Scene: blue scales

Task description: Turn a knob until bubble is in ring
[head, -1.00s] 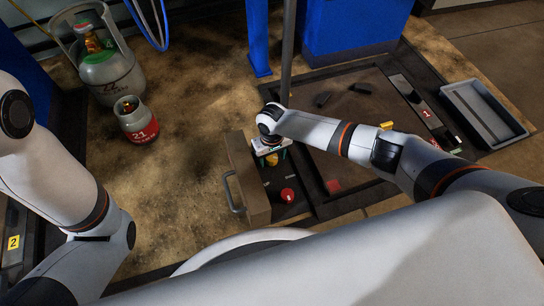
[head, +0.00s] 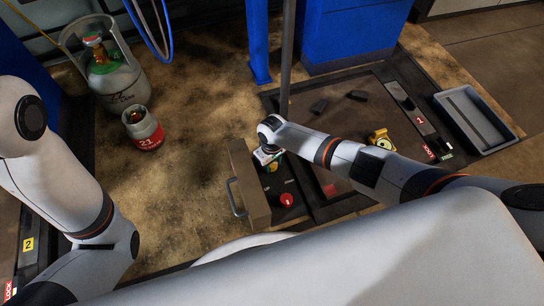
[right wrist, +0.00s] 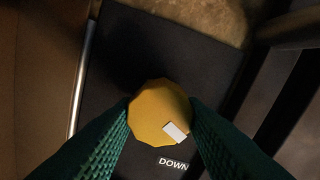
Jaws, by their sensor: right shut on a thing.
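A yellow faceted knob (right wrist: 158,108) with a white mark on it sits on a dark panel (right wrist: 185,60), above the word DOWN. My right gripper (right wrist: 160,118) has its green ribbed fingers shut on the knob's two sides. In the head view the right gripper (head: 268,163) is at the control box (head: 250,185), and its wrist mostly hides the knob. A yellow device (head: 381,139) lies beyond my right forearm, partly hidden by it. I cannot make out a bubble or a ring. My left arm shows at the left, but its gripper is out of view.
A red button (head: 287,200) is on the box near the knob, and a metal handle (head: 234,198) is on its left side. A grey tray (head: 474,118) lies at the right. Two gas cylinders (head: 118,82) (head: 143,128) stand at the left. A grey pole (head: 287,60) rises behind the gripper.

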